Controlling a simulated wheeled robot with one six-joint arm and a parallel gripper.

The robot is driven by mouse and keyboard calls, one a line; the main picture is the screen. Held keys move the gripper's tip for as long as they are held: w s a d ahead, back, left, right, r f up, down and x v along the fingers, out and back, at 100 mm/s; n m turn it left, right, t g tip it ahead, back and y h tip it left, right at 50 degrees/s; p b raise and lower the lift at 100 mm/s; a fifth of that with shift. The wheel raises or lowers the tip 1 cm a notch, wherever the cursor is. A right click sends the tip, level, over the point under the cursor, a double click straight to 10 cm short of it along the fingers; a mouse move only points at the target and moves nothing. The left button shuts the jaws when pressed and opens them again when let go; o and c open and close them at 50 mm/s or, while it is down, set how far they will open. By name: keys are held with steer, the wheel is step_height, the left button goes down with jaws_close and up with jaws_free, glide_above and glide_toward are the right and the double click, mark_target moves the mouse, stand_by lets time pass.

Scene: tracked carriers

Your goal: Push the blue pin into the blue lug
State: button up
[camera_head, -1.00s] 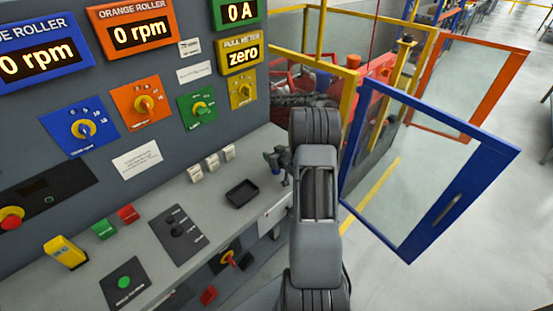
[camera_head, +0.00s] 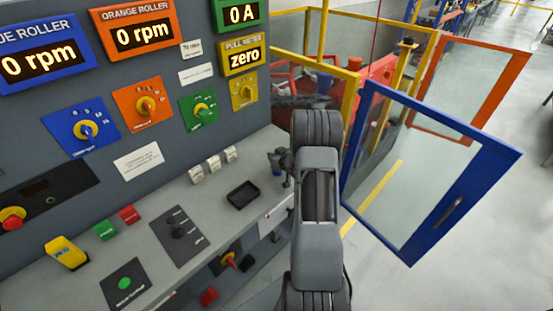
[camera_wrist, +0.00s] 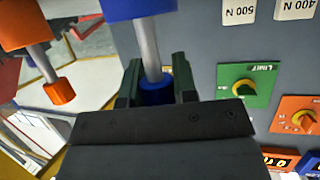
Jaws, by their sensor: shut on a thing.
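My gripper (camera_wrist: 156,88) shows in the wrist view with its two dark green fingers on either side of a blue end piece (camera_wrist: 157,90). It is shut on this piece, which I take to be part of the blue pin. I cannot tell whether that cylinder is the blue lug. In the head view my arm hides most of the gripper; a small dark part with a blue spot (camera_head: 277,172) shows left of the arm.
An orange piece (camera_wrist: 58,91) on a similar metal shaft stands left of the gripper in the wrist view. A control panel with a green knob plate (camera_wrist: 244,87) is at the right. In the head view a black tray (camera_head: 243,195) lies on the console; a blue-framed door (camera_head: 488,190) stands right.

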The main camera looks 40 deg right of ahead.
steer(key=shift+r, duration=0.15)
steer(key=shift+r, duration=0.2)
steer(key=r, duration=0.1)
steer(key=r+b, duration=0.1)
steer(key=r, duration=0.1)
steer(key=shift+s+r, duration=0.1)
steer(key=shift+s, duration=0.2)
steer(key=shift+w+r+v, duration=0.2)
steer(key=shift+r+v, duration=0.35)
steer(key=shift+v, duration=2.1)
steer(key=shift+w+r+v, duration=0.25)
steer(key=shift+r+v, duration=0.25)
steer(key=shift+v, duration=2.15)
steer(key=shift+w+r+v, duration=0.2)
steer(key=shift+r+v, duration=0.35)
steer(key=shift+v, duration=2.05)
steer(key=shift+d, duration=0.1)
